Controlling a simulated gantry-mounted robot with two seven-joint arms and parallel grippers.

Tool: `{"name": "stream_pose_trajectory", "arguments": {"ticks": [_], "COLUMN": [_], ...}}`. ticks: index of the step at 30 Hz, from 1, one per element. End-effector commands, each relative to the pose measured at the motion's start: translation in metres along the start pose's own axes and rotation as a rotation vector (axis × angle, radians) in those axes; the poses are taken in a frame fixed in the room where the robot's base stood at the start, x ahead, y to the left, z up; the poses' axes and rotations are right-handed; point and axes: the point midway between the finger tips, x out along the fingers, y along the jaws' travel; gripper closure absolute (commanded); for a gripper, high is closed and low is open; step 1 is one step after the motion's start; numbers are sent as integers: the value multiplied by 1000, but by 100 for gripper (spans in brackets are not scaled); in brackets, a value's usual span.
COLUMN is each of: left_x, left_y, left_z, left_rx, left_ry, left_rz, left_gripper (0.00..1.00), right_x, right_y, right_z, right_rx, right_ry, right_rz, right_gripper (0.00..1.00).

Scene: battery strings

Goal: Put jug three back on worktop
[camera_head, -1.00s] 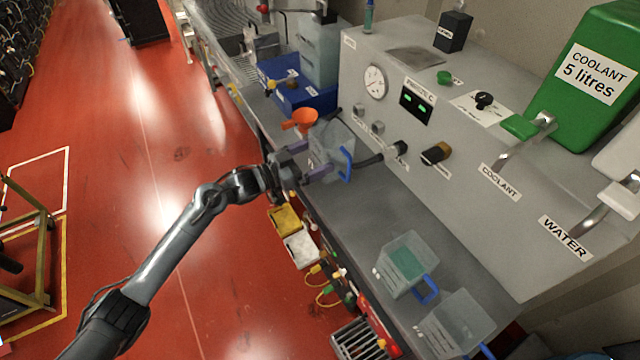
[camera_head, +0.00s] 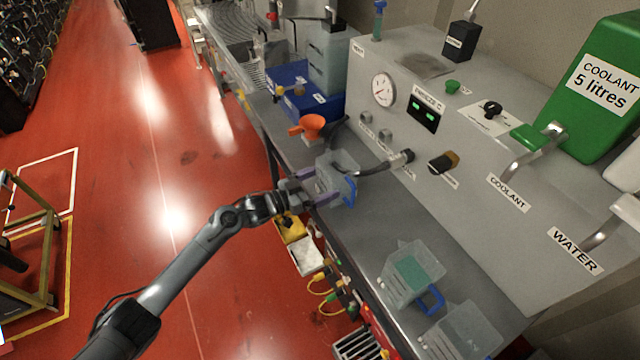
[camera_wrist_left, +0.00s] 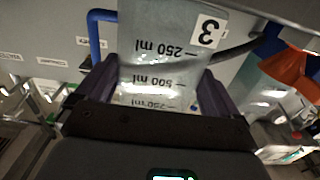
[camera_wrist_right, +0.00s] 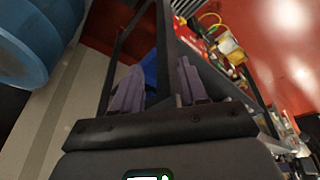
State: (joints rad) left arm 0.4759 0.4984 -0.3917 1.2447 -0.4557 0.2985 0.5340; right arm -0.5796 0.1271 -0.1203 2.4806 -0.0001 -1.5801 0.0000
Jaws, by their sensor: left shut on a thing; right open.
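Jug three is a clear jug (camera_head: 338,170) with a blue handle, at the worktop (camera_head: 352,232) in the head view. My left gripper (camera_head: 312,188) is shut on it, one purple finger on each side. In the left wrist view the jug (camera_wrist_left: 160,55) shows its "3" label and its millilitre marks between the fingers (camera_wrist_left: 165,95). I cannot tell whether its base touches the worktop. My right gripper (camera_wrist_right: 158,85) is open in the right wrist view, with nothing clearly between its fingers; it is not in the head view.
Two other clear jugs, one with green liquid (camera_head: 411,272) and one clear (camera_head: 462,335), stand at the near end. The worktop between the jugs is clear.

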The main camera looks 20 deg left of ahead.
Motion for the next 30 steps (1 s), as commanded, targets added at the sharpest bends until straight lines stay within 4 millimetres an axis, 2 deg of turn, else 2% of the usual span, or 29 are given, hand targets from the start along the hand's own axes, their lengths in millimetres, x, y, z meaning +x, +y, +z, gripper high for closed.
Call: {"name": "stream_pose_trajectory", "arguments": {"ticks": [4,5,6,17,23,30], "left_x": [0,0,0,-4,-32,-76], "left_y": [0,0,0,0,0,0], "left_z": [4,4,3,0,1,1], "left_rx": [0,0,0,-1,0,-1], "left_ry": [1,0,0,-2,-4,-3], "left_rz": [0,0,0,-1,-1,-1], "left_gripper": [61,3,0,0,0,0], "right_x": [3,3,2,0,-2,-3], "right_y": [0,0,-1,-2,-2,-2], "right_z": [1,1,1,-1,-1,-2], "right_rx": [1,2,3,10,10,9], "right_ry": [0,0,0,1,1,0], "right_rz": [-1,-1,-2,-8,-8,-7], "right_gripper": [57,57,57,57,57,57]}}
